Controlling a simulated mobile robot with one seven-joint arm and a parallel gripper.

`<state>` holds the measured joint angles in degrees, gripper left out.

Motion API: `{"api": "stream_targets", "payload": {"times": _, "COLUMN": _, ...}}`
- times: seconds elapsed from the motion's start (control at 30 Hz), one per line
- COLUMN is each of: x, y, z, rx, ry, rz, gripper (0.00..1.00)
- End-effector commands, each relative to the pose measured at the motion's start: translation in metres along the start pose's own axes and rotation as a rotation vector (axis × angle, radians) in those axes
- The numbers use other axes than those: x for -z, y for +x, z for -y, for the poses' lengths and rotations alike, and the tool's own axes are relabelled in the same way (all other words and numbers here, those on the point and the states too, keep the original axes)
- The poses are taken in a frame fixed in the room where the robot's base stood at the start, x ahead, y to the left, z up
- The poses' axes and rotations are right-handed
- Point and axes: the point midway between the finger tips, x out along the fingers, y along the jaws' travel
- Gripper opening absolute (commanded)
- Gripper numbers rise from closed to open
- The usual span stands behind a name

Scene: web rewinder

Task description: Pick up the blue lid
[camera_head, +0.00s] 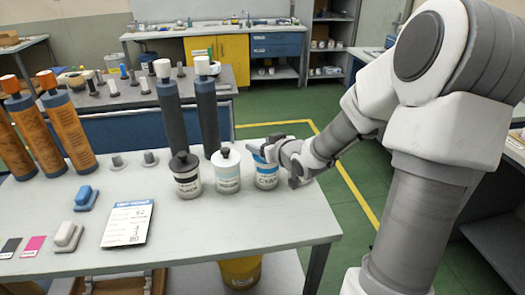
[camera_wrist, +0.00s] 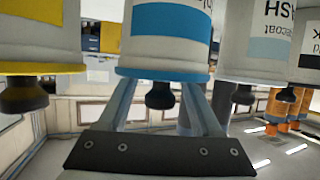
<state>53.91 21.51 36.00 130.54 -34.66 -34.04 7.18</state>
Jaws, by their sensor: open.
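The blue lid (camera_wrist: 165,74) sits on a white can with a blue label band, and a black knob (camera_wrist: 159,97) sticks out of it. The wrist view shows the cans upside down. My gripper (camera_wrist: 160,103) is open, with one finger on each side of the knob; I cannot tell whether they touch it. In the head view the can with the cyan label (camera_head: 266,174) is the rightmost clearly visible one on the grey table. My gripper (camera_head: 266,150) is at its top and largely hides the lid.
A light-blue-label can (camera_head: 227,172) and a black-label can (camera_head: 187,177) stand to the left. A yellow lid (camera_wrist: 40,68) is close beside in the wrist view. Tall dark cylinders (camera_head: 207,112) stand behind. The table front (camera_head: 225,235) is clear.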

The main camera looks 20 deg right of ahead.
Motion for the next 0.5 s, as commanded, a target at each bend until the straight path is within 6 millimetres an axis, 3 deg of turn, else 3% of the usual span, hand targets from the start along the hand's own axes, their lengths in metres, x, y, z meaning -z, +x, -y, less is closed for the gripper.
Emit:
{"api": "stream_targets", "payload": {"times": 0.33, "x": -0.0007, "y": -0.0006, "z": -0.0003, "rx": 0.000, "ry": 0.000, "rz": 0.000, "gripper": 0.64}}
{"api": "stream_targets", "payload": {"times": 0.5, "x": -0.0007, "y": -0.0005, "z": -0.0002, "rx": 0.000, "ry": 0.000, "rz": 0.000, "gripper": 0.34}}
